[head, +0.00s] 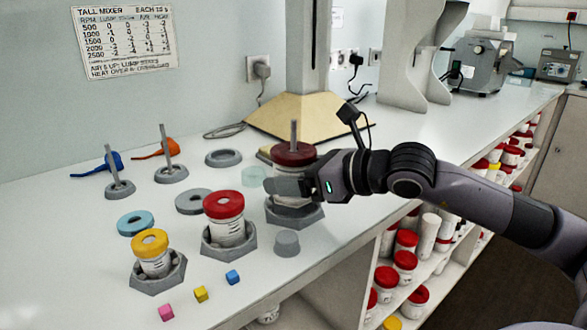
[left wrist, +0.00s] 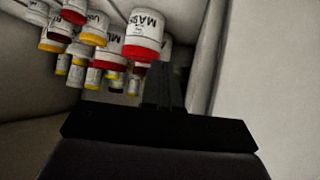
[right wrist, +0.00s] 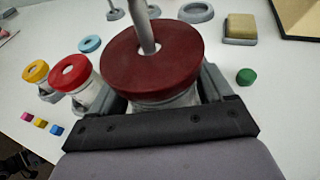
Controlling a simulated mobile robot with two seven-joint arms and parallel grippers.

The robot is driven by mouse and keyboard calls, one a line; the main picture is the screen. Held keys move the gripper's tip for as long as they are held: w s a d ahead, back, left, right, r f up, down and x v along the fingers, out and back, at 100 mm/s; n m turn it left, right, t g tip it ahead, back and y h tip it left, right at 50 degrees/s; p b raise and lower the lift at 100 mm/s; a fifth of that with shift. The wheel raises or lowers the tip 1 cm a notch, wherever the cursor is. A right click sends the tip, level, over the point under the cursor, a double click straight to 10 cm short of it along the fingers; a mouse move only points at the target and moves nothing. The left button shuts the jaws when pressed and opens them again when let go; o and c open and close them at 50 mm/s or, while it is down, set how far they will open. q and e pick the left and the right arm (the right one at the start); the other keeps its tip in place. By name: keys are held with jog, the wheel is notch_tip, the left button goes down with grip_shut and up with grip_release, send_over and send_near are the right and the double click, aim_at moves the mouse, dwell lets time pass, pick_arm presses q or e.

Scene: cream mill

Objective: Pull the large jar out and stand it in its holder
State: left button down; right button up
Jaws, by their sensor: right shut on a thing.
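The large jar has a dark red lid (head: 294,154) with a grey rod standing up through its centre hole. The lid fills the middle of the right wrist view (right wrist: 150,62), with the white body (right wrist: 165,101) under it. My right gripper (head: 292,188) is shut on the jar's body, one finger on each side below the lid. A grey six-sided holder (head: 295,214) is directly beneath the jar and gripper; whether the jar rests in it is hidden. My left gripper (left wrist: 165,85) shows only in the left wrist view, its fingers together and empty.
A red-lidded jar (head: 224,205) and a yellow-lidded jar (head: 151,243) stand in grey holders to the left. Small cubes (head: 200,294) lie in front. Two rod stands (head: 170,174) (head: 120,189) stand behind. Shelves of jars (head: 405,260) are under the counter.

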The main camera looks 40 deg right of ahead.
jog(key=shift+f+b, duration=0.5)
dwell(0.6)
jog(key=shift+f+b, duration=0.6)
jog(key=shift+b, duration=0.15)
jog(key=o, duration=1.1)
jog(key=shift+c, duration=0.2)
jog(key=shift+f, duration=0.1)
